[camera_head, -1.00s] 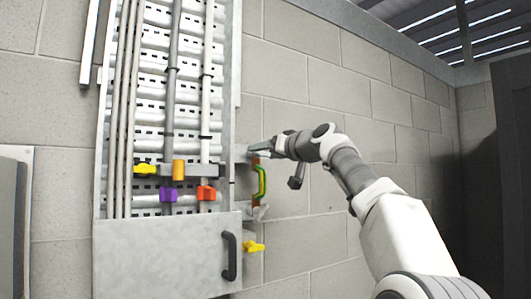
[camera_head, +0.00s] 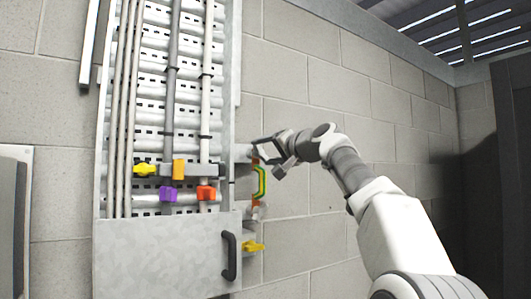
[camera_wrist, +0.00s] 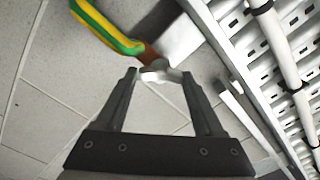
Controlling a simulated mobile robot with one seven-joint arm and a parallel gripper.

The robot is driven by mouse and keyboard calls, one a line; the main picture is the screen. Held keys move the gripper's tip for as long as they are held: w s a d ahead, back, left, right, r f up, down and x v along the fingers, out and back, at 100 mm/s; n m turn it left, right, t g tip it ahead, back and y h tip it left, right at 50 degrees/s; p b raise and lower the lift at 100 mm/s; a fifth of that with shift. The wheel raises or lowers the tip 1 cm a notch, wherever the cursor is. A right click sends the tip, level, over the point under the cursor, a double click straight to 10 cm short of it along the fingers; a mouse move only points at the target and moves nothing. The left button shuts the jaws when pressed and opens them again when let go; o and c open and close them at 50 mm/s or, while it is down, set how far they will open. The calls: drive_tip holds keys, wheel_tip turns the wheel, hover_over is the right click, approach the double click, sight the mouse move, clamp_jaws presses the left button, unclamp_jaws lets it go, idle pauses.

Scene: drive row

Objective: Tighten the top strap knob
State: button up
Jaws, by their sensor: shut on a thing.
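The top strap knob (camera_wrist: 160,73) is a pale grey winged knob at the copper-coloured end of a green-and-yellow strap (camera_wrist: 108,28). My gripper (camera_wrist: 159,74) has one finger on each side of the knob and is shut on it. In the head view my gripper (camera_head: 256,151) is at the strap's upper end, right of the panel, and largely hides the knob. The strap also shows there (camera_head: 262,182), hanging down to a lower grey knob (camera_head: 260,212).
A black handle (camera_head: 229,256) and another yellow knob (camera_head: 254,246) are below. Block wall lies to the right, with free room before it.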

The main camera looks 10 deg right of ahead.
drive_tip(key=shift+r, duration=0.15)
drive_tip(key=o, duration=1.4)
drive_tip(key=shift+s+d+f+b, duration=0.2)
drive_tip(key=shift+s+d+b, duration=0.05)
drive_tip(key=shift+s+b, duration=0.15)
drive_tip(key=shift+b+v, duration=4)
drive_tip(key=shift+v, duration=4.25)
drive_tip(key=shift+a+r, duration=0.1)
drive_tip(key=shift+a, duration=0.05)
